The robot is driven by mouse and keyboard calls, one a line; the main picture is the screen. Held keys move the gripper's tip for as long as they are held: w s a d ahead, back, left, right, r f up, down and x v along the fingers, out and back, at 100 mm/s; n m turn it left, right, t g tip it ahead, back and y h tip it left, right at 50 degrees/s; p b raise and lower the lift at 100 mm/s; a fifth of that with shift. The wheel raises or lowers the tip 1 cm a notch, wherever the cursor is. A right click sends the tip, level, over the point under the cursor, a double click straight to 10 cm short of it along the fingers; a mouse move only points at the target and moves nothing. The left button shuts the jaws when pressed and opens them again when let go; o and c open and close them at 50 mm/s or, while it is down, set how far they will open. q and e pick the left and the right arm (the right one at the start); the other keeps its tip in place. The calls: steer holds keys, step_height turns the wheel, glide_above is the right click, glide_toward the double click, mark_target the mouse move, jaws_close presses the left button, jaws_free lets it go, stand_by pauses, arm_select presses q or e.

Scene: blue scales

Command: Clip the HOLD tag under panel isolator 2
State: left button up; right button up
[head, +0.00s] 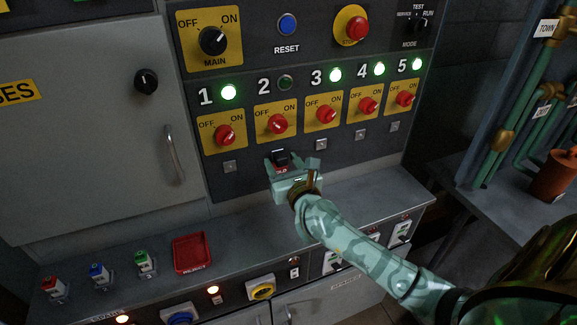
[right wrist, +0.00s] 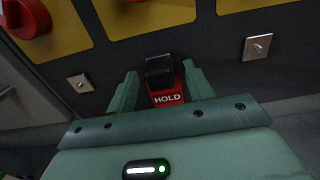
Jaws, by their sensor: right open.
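The red HOLD tag (right wrist: 167,98) with its black clip (right wrist: 159,69) is at the panel, below isolator 2 (head: 277,124). It is in line with the small metal plates under isolators 1 and 3; the plate under 2 is hidden behind it. The tag also shows in the head view (head: 281,170). My right gripper (right wrist: 162,84) is open, with one finger on each side of the tag and gaps visible between; it also shows in the head view (head: 282,160). Isolator 2's lamp (head: 286,82) is dark. My left gripper is out of view.
Lamps 1, 3, 4 and 5 glow green above their red knobs. A grey ledge (head: 228,228) below the panel carries a red tray (head: 193,253) and several coloured tags (head: 147,262) at left. Pipes (head: 510,120) and a side table stand at right.

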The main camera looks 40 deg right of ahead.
steer(key=p+v, duration=0.1)
steer(key=v, duration=1.5)
steer(key=shift+a+r, duration=0.1)
steer(key=shift+a, duration=0.05)
steer(key=s+a+f+n+g+y, duration=0.1)
steer(key=s+f+n+g+y, duration=0.25)
steer(key=f+n, duration=1.15)
steer(key=s+a+f+n+g+y, duration=0.2)
steer(key=s+f+n, duration=0.2)
steer(key=f+n, duration=1.05)
steer(key=s+d+f+n+g, duration=0.1)
steer(key=s+f+n+g, duration=0.7)
steer(key=s+f, duration=0.85)
steer(key=s+a+f+n+g, duration=0.1)
steer(key=s+f+n+g, duration=0.1)
steer(key=s, duration=0.6)
steer(key=s+a+f+n+g+h, duration=0.1)
steer(key=s+f+n+g, duration=0.1)
steer(key=s, duration=0.6)
steer(key=shift+s+a+f+n, duration=0.35)
steer(key=shift+s+f+n, duration=0.05)
steer(key=shift+n, duration=0.05)
